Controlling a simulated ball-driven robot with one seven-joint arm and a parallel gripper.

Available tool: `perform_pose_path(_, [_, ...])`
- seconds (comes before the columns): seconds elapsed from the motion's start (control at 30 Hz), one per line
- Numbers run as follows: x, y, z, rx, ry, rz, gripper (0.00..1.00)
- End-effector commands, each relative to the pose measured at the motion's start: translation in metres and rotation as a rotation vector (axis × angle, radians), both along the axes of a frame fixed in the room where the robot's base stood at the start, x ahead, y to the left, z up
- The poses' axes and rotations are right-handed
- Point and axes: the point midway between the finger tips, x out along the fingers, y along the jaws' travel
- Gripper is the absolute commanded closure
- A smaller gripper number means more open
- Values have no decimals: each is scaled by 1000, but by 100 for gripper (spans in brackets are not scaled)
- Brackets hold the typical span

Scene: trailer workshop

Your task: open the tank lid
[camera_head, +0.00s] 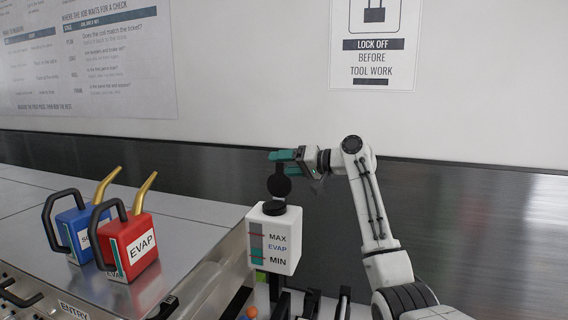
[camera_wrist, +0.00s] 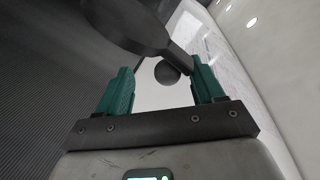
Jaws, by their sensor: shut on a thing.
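The white tank (camera_head: 275,243) with MAX, EVAP and MIN marks and a green level strip stands right of the steel counter in the head view. Its black neck (camera_head: 273,208) is on top. The black round tank lid (camera_head: 279,184) stands tilted up above the neck, its disc facing the camera. My gripper (camera_head: 285,160) has its green fingers at the lid's upper end, shut on it. In the wrist view, the dark lid (camera_wrist: 125,22) lies across the top, with its narrow tab by the right finger of my gripper (camera_wrist: 163,80). The exact contact is partly hidden.
A red EVAP can (camera_head: 135,247) and a blue can (camera_head: 75,233), both with gold spouts, stand on the steel counter (camera_head: 195,235) at left. The wall with a lock-off sign (camera_head: 374,45) is behind. Small dark items sit below the tank.

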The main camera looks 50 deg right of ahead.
Motion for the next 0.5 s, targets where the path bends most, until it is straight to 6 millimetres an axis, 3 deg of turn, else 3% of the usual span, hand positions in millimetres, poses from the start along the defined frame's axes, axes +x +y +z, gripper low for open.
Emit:
perform_pose_path(0.03, [0,1,-16,5,29,5,50])
perform_pose_path(0.5, [-23,-12,-3,3,13,-5,50])
